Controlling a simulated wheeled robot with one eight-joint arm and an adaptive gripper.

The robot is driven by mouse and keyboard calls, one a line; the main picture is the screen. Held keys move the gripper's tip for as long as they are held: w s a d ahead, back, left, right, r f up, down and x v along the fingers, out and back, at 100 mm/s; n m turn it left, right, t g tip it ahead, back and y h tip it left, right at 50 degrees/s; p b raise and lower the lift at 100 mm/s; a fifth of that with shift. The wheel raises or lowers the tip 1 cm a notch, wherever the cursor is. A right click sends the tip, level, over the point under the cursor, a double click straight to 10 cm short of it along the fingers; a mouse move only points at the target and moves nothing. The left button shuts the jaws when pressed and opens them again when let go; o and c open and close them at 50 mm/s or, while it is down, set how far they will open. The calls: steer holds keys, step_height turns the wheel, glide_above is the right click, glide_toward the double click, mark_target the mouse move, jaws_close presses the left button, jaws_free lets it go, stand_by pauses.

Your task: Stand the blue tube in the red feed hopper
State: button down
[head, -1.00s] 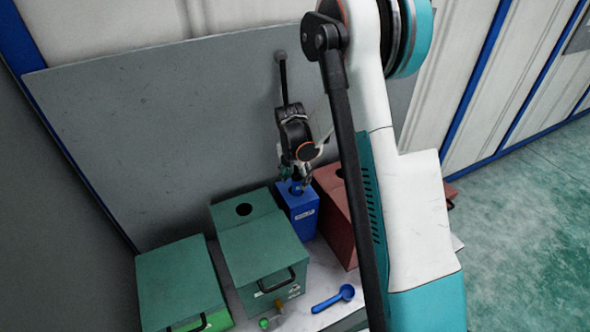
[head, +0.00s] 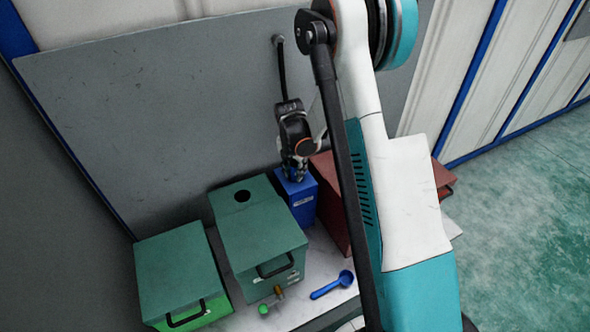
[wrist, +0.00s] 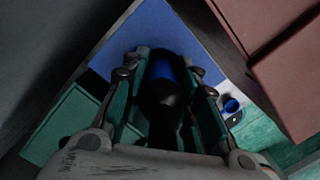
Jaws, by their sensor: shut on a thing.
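The blue tube (wrist: 165,72) shows as a dark blue round shape between my fingers in the wrist view; most of it is in shadow. My gripper (head: 294,176) is shut on it, just above the top of a blue box (head: 303,205). The box's top also fills the middle of the wrist view (wrist: 128,42). I cannot tell how far the tube sits inside the box. The red feed hopper (head: 331,205) stands right of the blue box, partly hidden behind my arm; its opening is not visible. Its red side also shows at right in the wrist view (wrist: 295,85).
A tall green box with a round hole (head: 262,232) stands left of the blue box, and a lower green box (head: 178,268) further left. A blue scoop (head: 333,285) and a small green-ended item (head: 265,308) lie in front. A grey panel (head: 150,130) rises behind.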

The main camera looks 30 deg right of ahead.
steer(key=shift+r+p, duration=3.75)
steer(key=shift+r, duration=3.25)
steer(key=shift+d, duration=0.1)
